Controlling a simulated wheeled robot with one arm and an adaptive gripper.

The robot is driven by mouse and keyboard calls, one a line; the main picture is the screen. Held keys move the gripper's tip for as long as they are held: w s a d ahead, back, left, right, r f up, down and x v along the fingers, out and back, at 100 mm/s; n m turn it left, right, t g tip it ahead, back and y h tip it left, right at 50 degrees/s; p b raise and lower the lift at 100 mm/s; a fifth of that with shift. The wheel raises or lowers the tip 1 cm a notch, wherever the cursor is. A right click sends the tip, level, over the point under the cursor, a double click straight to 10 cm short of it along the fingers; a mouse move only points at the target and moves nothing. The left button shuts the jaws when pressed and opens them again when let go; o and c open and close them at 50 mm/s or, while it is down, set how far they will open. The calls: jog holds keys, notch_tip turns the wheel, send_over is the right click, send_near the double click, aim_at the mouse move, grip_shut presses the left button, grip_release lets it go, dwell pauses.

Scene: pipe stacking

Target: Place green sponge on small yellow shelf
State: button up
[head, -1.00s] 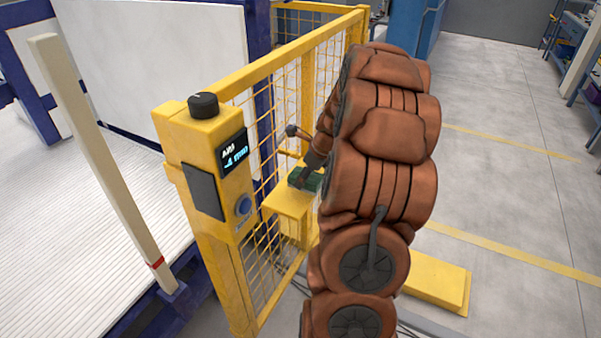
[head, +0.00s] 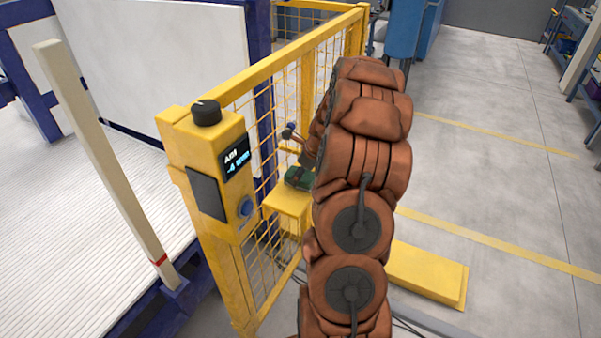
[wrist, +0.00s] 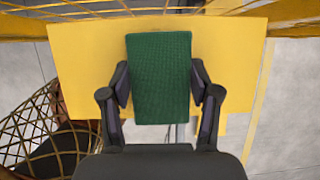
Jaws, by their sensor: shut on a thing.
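The green sponge (wrist: 160,75) is between the two fingers of my gripper (wrist: 161,92) in the wrist view, and the fingers press on its sides. The small yellow shelf (wrist: 80,65) lies behind the sponge in that view. The sponge overlaps the shelf's middle, and its near end reaches past the shelf's near edge. In the head view the sponge (head: 298,177) shows at the top of the shelf (head: 287,201), beside the fence. I cannot tell whether it touches the shelf. My arm hides most of the gripper there.
A yellow mesh fence (head: 284,110) runs along the shelf's left side. A yellow control post (head: 208,170) with a black knob and display stands in front. A low yellow block (head: 428,275) lies on the floor at right. The floor beyond is open.

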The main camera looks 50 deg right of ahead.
jog(key=o, duration=1.1)
jog(key=b+v, duration=0.3)
jog(key=v, duration=0.9)
jog(key=shift+s, duration=0.1)
